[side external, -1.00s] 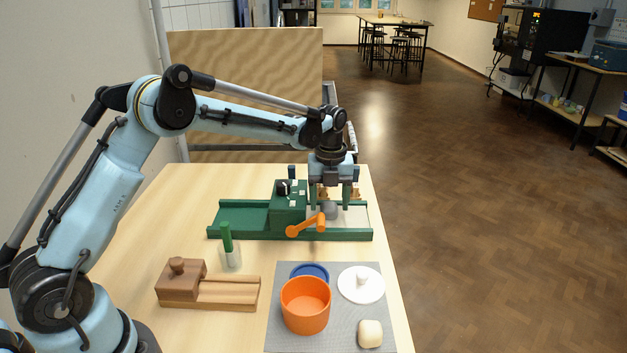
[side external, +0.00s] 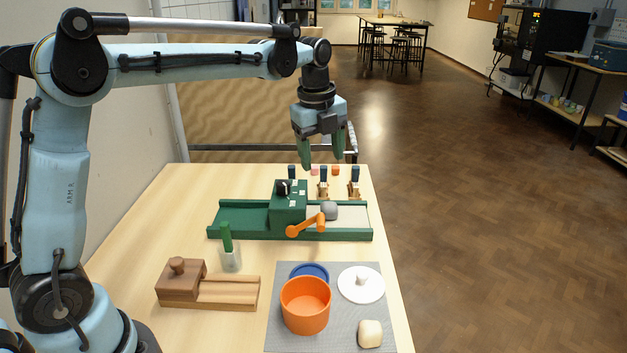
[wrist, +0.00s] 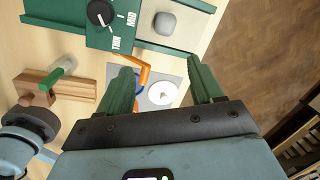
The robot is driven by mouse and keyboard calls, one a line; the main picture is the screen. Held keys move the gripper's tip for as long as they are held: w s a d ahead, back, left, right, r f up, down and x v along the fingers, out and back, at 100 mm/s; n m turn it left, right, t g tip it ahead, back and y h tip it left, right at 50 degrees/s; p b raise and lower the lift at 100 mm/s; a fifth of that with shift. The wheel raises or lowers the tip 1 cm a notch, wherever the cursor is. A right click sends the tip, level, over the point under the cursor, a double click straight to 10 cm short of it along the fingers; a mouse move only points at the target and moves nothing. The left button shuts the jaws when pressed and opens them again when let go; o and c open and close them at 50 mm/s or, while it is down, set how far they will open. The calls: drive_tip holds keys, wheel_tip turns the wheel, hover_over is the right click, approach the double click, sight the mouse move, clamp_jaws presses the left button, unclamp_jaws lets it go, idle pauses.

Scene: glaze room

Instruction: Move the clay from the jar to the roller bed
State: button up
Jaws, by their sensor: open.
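A grey lump of clay (side external: 329,211) lies on the pale right-hand bed (side external: 352,220) of the green roller machine (side external: 289,205). The lump also shows in the wrist view (wrist: 165,22), apart from my fingers. My gripper (side external: 322,157) is open and empty, well above the machine; its two green fingers also show in the wrist view (wrist: 160,80). The orange jar (side external: 305,308) stands uncovered on the grey mat (side external: 340,316); its floor is only partly visible. A white knobbed lid (side external: 361,286) lies beside it. A cream lump (side external: 370,333) sits at the mat's front right.
An orange crank (side external: 307,226) sticks out from the machine's front. A blue disc (side external: 310,271) lies behind the jar. A wooden block on a grooved base (side external: 228,292) and a green-handled tool in a clear cup (side external: 231,258) stand left. Small stamps (side external: 354,188) stand behind the bed.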

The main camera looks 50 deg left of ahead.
drive_tip(key=s+d+f+n+t, duration=0.1)
drive_tip(key=s+f+n+t, duration=0.1)
drive_tip(key=s+n, duration=0.7)
drive_tip(key=s+d+f+n+t, duration=0.1)
drive_tip(key=s+f+n+t, duration=0.1)
drive_tip(key=s+n, duration=0.7)
drive_tip(key=n+t, duration=0.1)
drive_tip(key=n, duration=0.2)
drive_tip(key=shift+s+d+n+t, duration=0.3)
drive_tip(key=shift+s+d+t, duration=0.05)
drive_tip(key=shift+d+t, duration=0.05)
